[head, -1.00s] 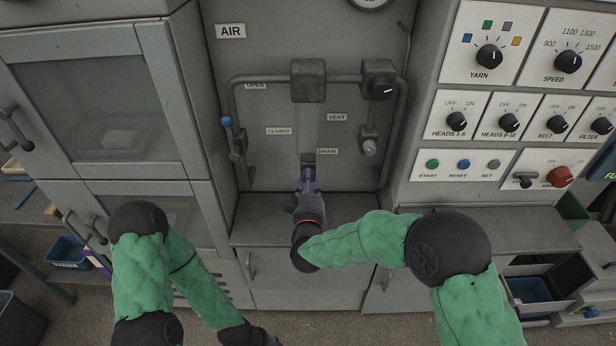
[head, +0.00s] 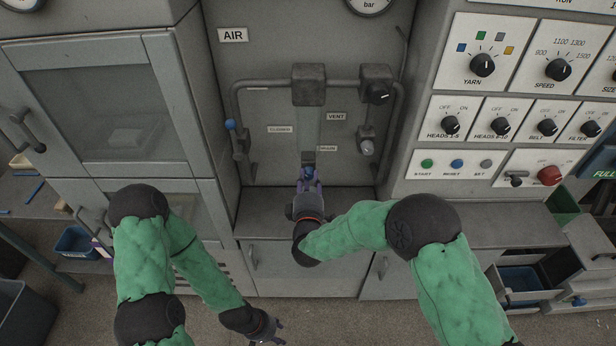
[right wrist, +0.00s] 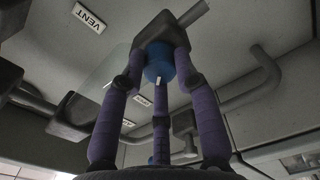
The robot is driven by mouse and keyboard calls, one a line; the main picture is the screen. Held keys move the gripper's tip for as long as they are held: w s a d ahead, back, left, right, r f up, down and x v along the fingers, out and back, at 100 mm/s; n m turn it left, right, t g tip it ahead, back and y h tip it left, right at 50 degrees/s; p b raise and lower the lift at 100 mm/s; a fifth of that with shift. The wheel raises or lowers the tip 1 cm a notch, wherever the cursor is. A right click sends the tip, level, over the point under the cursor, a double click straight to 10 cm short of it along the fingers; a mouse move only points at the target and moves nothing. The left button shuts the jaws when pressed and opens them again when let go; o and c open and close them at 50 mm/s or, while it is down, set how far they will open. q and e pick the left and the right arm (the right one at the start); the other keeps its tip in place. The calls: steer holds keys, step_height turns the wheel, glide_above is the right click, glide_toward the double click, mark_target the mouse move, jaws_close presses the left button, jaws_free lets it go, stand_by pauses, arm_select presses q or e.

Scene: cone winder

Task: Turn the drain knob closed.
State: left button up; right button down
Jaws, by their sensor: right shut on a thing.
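The blue drain knob (head: 308,171) sits at the bottom of the sight-glass column, by the DRAIN label (head: 327,148). My right gripper (head: 309,184) is shut on it from the front. In the right wrist view the purple fingers close around the blue knob (right wrist: 159,62) under a dark block (right wrist: 160,31). A small white mark shows on the knob's near face. The fingers hide part of its sides. My left gripper (head: 270,332) is low over the floor, near the bottom edge, away from the knob; its opening is too small to judge.
A blue-tipped lever (head: 230,125) stands left of the column, and a vent valve (head: 367,147) is to the right. Grey pipes (head: 262,84) frame the panel. A ledge (head: 262,213) runs below the knob. A control panel (head: 480,110) is on the right, cabinet doors on the left.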

steer(key=shift+s+d+f+n, duration=0.1)
steer(key=shift+f+n, duration=0.25)
steer(key=shift+n, duration=0.25)
steer(key=shift+p, duration=0.3)
steer(key=c, duration=1.1)
jaws_free()
steer(key=shift+o, duration=0.9)
steer(key=shift+d, duration=0.1)
steer(key=shift+r, duration=0.2)
